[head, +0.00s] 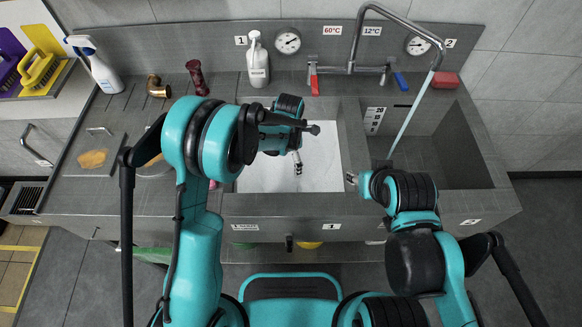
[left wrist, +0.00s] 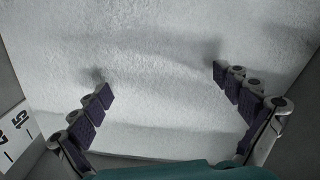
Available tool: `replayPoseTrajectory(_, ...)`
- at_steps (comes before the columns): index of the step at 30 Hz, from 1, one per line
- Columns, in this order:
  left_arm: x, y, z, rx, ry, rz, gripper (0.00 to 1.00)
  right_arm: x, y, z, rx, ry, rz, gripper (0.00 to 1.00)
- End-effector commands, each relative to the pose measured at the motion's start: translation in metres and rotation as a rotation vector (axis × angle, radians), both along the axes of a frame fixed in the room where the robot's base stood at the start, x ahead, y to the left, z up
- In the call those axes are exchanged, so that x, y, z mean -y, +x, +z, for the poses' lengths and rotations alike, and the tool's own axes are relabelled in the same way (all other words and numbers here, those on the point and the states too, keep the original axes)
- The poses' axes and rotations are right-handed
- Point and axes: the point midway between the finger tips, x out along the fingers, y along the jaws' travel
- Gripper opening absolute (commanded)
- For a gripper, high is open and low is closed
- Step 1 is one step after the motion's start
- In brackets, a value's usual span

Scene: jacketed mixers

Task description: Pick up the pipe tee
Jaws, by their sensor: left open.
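A brass pipe fitting (head: 158,88) lies on the counter at the back left in the head view; I cannot tell for sure that it is the pipe tee. My left gripper (head: 297,163) is over the white foam (head: 322,158) filling the left basin. In the left wrist view my left gripper (left wrist: 162,82) is open and empty, its dark-padded fingers spread over the foam. Soft shadows lie on the foam near the fingertips. Nothing shows between them, and whatever lies under the foam is hidden. My right gripper (head: 352,179) is by the divider between the basins; its opening is unclear.
The right basin (head: 450,150) looks empty of foam. A tap (head: 400,22) with a pale stream stands over it. A white bottle (head: 257,62), a dark red object (head: 197,77) and a spray bottle (head: 97,66) stand along the back. An orange-brown item (head: 93,158) lies at left.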

Motion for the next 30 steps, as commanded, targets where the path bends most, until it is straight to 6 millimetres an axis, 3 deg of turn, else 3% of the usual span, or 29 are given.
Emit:
replayPoseTrajectory(15,-0.001,0.002,-0.067,0.001,-0.001,-0.003,1.0,0.0,0.0,-0.033,0.0,0.0,0.0,0.4)
replayPoseTrajectory(23,-0.001,0.002,-0.07,0.001,-0.001,-0.003,1.0,0.0,0.0,-0.033,0.0,0.0,0.0,0.4)
replayPoseTrajectory(30,-0.001,0.002,-0.069,0.001,-0.001,-0.003,0.39,0.0,0.0,-0.033,0.0,0.0,0.0,0.4)
